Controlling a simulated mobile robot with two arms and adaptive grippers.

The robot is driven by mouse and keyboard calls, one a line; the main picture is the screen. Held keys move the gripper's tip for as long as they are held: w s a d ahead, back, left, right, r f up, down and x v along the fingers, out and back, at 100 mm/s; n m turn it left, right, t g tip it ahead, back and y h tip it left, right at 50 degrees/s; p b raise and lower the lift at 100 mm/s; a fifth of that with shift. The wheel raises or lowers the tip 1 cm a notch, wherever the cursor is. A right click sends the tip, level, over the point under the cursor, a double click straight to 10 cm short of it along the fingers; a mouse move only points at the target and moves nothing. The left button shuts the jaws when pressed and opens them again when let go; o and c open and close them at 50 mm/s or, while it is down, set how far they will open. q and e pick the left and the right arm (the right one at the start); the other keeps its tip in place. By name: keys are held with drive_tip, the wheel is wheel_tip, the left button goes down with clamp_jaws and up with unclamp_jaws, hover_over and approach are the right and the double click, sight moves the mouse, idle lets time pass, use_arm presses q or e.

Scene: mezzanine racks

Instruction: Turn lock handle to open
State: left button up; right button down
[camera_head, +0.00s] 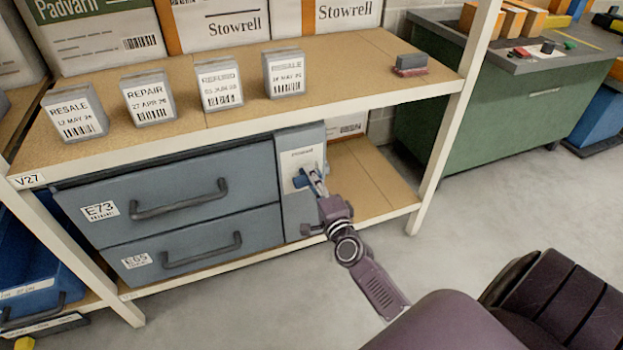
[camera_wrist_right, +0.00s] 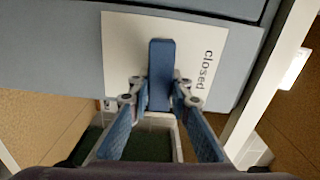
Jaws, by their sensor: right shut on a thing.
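The lock handle (camera_head: 299,182) is a blue bar on a white plate (camera_head: 297,160), on the narrow grey panel right of the drawers. In the right wrist view the handle (camera_wrist_right: 160,62) lies across the plate (camera_wrist_right: 120,50), which reads "closed". My right gripper (camera_head: 316,183) is at the handle, and its tips hide part of it in the head view. In the wrist view the fingers (camera_wrist_right: 160,92) are shut on the handle, one on each side. My left gripper is not in view.
A rack shelf (camera_head: 330,85) above the drawers bears several grey label blocks and a dark eraser-like block (camera_head: 410,64). A pale rack post (camera_head: 445,140) stands right of the panel. A green cabinet (camera_head: 500,125) stands farther right. The grey floor (camera_head: 520,215) in front is clear.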

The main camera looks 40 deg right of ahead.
drive_tip(key=shift+f+m, duration=0.15)
drive_tip(key=shift+m, duration=0.45)
drive_tip(key=c, duration=1.8)
unclamp_jaws()
drive_tip(key=shift+o, duration=0.2)
drive_tip(key=shift+s, duration=0.15)
drive_tip(key=v, duration=1.2)
drive_tip(key=shift+a, duration=0.1)
